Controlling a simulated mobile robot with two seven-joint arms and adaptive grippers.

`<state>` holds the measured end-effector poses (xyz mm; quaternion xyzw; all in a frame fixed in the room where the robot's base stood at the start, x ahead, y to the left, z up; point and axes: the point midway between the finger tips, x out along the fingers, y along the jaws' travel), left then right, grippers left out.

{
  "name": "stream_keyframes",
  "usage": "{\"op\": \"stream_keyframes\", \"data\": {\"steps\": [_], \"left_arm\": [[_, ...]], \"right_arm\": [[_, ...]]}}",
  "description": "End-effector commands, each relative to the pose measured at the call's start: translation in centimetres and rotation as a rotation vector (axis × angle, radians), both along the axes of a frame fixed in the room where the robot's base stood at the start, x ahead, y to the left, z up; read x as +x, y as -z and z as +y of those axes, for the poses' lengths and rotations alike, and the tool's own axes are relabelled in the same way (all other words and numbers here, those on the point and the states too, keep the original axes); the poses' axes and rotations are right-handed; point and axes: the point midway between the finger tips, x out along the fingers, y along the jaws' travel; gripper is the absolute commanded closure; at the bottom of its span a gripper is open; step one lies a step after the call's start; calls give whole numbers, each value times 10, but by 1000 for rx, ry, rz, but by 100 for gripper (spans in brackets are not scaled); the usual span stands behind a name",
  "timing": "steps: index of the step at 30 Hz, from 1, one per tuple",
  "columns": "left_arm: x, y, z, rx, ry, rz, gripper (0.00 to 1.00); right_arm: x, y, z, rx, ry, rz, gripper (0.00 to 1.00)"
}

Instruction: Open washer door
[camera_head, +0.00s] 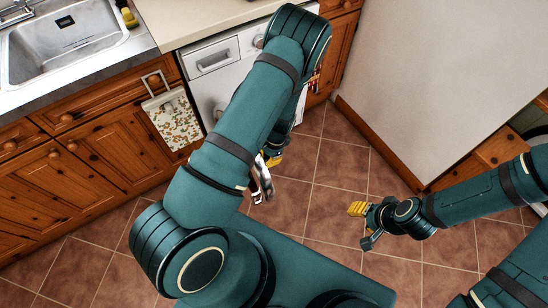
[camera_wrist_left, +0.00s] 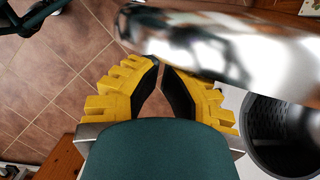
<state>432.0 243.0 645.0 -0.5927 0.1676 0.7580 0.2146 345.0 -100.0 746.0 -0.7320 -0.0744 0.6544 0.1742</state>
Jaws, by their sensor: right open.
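The washer (camera_head: 232,62) is the white appliance under the counter in the head view, partly hidden behind my left arm. Its door has a shiny chrome rim (camera_wrist_left: 220,40), large and close in the left wrist view. The rim also shows edge-on beside my arm in the head view (camera_head: 263,177). The door stands swung out, and the dark perforated drum (camera_wrist_left: 285,130) is exposed. My left gripper (camera_wrist_left: 158,63) has its yellow fingertips close together right at the rim; whether they grip it is unclear. My right gripper (camera_head: 364,224) is open and empty over the floor.
A sink (camera_head: 65,45) and counter are at the upper left, above pine cabinets (camera_head: 110,160). A patterned towel (camera_head: 174,120) hangs on a cabinet front. A pale panel (camera_head: 430,80) stands at right. Tiled floor (camera_head: 330,160) is clear between the arms.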

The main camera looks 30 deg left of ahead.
Motion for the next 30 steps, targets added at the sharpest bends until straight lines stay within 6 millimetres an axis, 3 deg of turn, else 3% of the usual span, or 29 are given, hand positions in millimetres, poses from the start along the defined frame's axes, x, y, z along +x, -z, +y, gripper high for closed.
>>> {"op": "stream_keyframes", "data": {"steps": [15,21,30], "left_arm": [[-84,-1,60,0,282,4,100],[-99,0,75,0,341,2,100],[-103,0,80,1,362,1,100]], "right_arm": [[-3,-14,0,1,-2,7,53],[-3,-15,0,1,-2,7,53],[-2,-16,0,1,-1,6,53]]}}
